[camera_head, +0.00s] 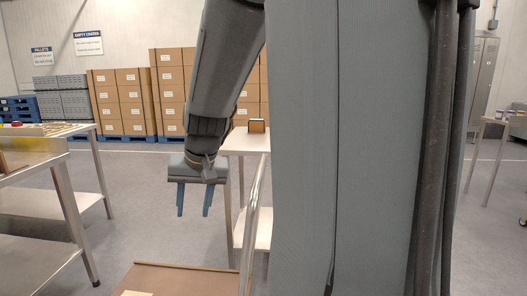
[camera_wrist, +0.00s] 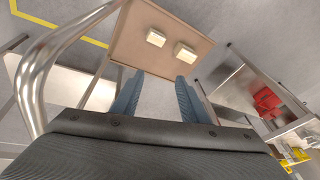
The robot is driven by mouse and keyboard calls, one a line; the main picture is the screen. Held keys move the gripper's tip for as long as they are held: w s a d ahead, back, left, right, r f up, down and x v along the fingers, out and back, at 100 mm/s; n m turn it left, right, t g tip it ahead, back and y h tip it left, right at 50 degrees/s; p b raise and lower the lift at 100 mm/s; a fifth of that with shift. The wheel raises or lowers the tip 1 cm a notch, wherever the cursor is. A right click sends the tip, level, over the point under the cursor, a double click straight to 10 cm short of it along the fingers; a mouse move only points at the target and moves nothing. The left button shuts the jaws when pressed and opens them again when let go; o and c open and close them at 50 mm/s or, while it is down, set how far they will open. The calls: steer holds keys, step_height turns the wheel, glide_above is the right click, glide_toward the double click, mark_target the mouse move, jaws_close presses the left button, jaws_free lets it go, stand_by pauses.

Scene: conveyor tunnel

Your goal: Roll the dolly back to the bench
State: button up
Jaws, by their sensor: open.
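The dolly has a flat brown deck (camera_head: 165,281) at the bottom of the head view and a shiny metal handle (camera_head: 252,215) rising at its right. In the wrist view its tan deck (camera_wrist: 135,45) carries two small cream blocks (camera_wrist: 186,53), and the curved handle (camera_wrist: 45,75) is at the left. My gripper (camera_head: 194,206) points down, open and empty, left of the handle and apart from it. Its two blue fingers (camera_wrist: 158,92) show spread in the wrist view. A steel bench (camera_head: 60,160) stands left; a smaller table (camera_head: 245,143) stands behind the handle.
Stacked cartons (camera_head: 120,103) line the back wall. Grey floor (camera_head: 135,195) is open between bench and table.

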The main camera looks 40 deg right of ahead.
mark_target(259, 175)
steer(key=s+d+r+m+h+p, duration=0.1)
steer(key=s+d+r+m+p, duration=0.25)
steer(key=d, duration=0.65)
steer(key=s+d+r+m+h+p, duration=0.1)
steer(key=s+d+r+p, duration=0.1)
steer(key=d+r+p, duration=0.45)
steer(key=shift+t, duration=0.3)
steer(key=shift+w+d+f+b, duration=0.2)
steer(key=shift+w+d+f, duration=0.4)
steer(key=shift+f, duration=0.45)
steer(key=shift+w+d+f+b, duration=0.15)
steer(key=shift+w+d+f, duration=0.3)
steer(key=shift+d+f, duration=0.5)
steer(key=shift+w+d+f+b, duration=0.2)
steer(key=shift+w+d+f, duration=0.35)
steer(key=shift+f, duration=0.65)
jaws_close()
